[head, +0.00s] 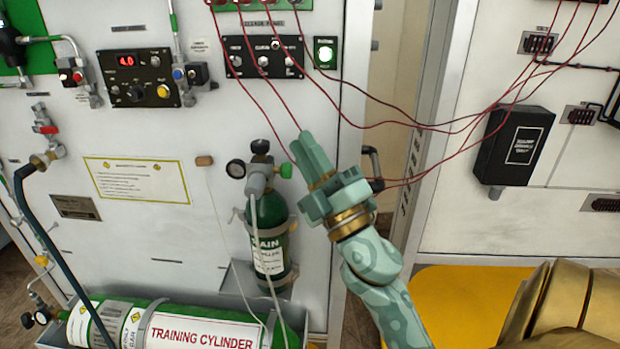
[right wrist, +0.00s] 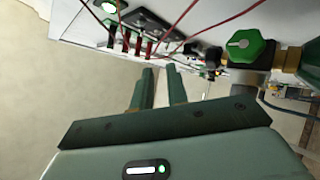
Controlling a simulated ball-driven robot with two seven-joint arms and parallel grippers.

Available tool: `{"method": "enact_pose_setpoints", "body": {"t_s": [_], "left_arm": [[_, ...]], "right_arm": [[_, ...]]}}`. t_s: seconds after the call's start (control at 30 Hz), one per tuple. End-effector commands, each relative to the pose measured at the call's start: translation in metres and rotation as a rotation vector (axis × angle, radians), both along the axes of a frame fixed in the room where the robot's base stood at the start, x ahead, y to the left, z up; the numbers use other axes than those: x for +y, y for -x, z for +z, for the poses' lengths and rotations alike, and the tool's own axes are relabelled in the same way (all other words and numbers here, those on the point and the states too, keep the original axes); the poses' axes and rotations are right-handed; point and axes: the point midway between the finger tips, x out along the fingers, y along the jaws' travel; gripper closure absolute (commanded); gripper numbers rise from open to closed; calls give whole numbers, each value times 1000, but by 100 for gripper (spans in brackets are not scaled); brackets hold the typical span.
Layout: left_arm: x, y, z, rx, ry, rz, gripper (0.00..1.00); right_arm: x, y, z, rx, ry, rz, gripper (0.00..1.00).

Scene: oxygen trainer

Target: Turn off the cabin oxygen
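A small green cylinder (head: 268,235) stands upright in a bracket on the white wall, its label partly hidden by a hose. Its valve head carries gauges and a green knob (head: 286,170). The green knob shows large in the right wrist view (right wrist: 250,46), right of the fingers. My right gripper (head: 311,142) is right of and a little above the knob, apart from it. The right wrist view shows its two fingers (right wrist: 160,78) with a narrow gap and nothing between them. My left gripper is not in view. I cannot tell which control is marked for cabin oxygen.
Red wires (head: 440,128) cross above my right gripper. A door handle (head: 373,165) is just right of the gripper. A training cylinder (head: 200,335) lies below. A display panel (head: 138,78) is at upper left.

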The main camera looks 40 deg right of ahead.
Motion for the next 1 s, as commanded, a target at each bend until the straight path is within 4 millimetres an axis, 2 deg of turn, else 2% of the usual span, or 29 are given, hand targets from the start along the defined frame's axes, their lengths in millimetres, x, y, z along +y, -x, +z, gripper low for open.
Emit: {"method": "enact_pose_setpoints", "body": {"t_s": [0.03,0.1,0.27,0.87,1.0], "left_arm": [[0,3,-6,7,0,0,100],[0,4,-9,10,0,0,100],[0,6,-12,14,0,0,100],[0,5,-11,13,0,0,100],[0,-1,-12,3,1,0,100]], "right_arm": [[0,5,-11,5,-3,0,85],[1,13,-16,4,-2,-2,85],[2,21,-19,1,0,0,85],[2,22,-18,-1,1,1,85],[2,22,-18,0,1,1,85]]}}
